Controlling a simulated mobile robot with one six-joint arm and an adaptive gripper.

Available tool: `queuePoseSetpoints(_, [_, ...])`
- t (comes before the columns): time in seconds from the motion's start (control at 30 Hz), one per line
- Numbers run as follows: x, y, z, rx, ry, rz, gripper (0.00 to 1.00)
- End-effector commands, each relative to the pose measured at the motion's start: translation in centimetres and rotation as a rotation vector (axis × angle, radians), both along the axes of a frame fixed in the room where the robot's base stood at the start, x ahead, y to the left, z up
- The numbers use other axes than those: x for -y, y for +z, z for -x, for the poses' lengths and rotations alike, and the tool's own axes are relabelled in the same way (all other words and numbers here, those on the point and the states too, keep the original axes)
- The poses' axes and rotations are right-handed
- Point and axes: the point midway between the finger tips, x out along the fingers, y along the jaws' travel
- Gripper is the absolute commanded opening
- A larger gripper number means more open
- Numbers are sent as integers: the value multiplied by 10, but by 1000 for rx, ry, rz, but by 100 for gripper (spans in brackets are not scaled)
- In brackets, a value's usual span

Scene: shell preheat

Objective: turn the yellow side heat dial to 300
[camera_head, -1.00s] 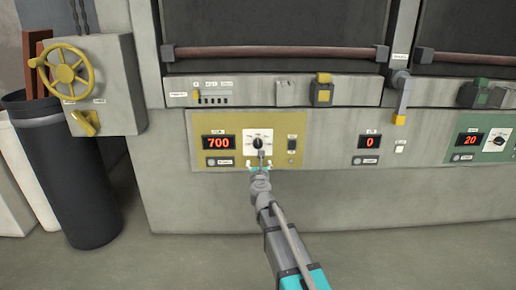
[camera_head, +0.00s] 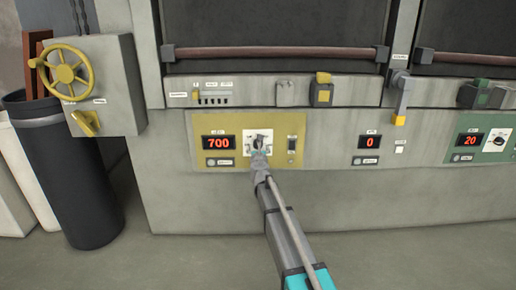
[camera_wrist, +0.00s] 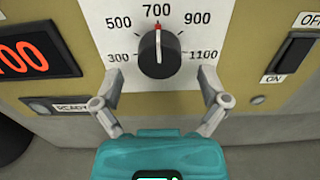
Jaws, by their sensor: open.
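The yellow side heat dial (camera_wrist: 159,55) is a black round knob on a white scale plate marked from 300 at left to 1100 at right. Its red mark points up at 700. The yellow panel (camera_head: 279,123) has a display (camera_head: 218,142) reading 700 in red. My gripper (camera_wrist: 159,85) is open in the wrist view, with one finger to each side below the knob and no visible contact. In the head view my gripper (camera_head: 259,150) is in front of the dial and partly hides it.
An ON/OFF switch (camera_wrist: 295,45) is right of the dial. A READY label (camera_wrist: 70,107) is at lower left. A middle display (camera_head: 369,142) reads 0; the green panel's display (camera_head: 470,140) reads 20. A yellow handwheel (camera_head: 66,67) is at far left.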

Motion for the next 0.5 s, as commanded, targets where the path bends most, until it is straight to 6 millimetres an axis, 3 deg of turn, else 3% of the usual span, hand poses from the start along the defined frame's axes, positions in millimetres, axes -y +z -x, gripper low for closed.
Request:
queuePoseSetpoints(0.13, [0,0,-12,0,0,0,94])
queuePoseSetpoints(0.5, [0,0,-14,0,0,0,94])
